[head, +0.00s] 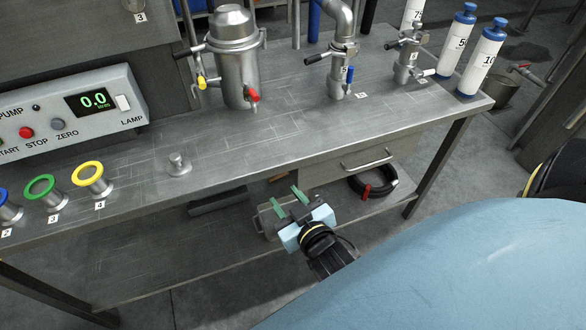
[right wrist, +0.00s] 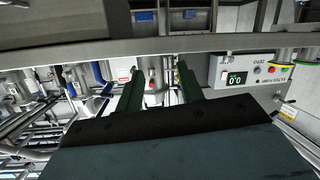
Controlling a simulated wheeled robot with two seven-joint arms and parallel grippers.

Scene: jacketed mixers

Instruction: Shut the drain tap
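A steel jacketed vessel (head: 234,58) stands on the bench. A tap with a red handle (head: 253,95) sits low on its front right, and a yellow-handled fitting (head: 202,83) sits on its left. I take the red-handled one for the drain tap; no label on it is readable, and whether it is open or shut I cannot tell. My right gripper (head: 288,200) is open and empty, in front of the bench and apart from the tap. Its spread green fingers also show in the right wrist view (right wrist: 160,85). My left gripper is not in view.
A pump console (head: 68,112) stands at the left, with coloured ring fittings (head: 92,174) before it. Pipe valves (head: 340,75) and white bottles (head: 482,57) stand to the right. A drawer (head: 365,165) hangs under the bench. The bench top before the vessel is mostly clear.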

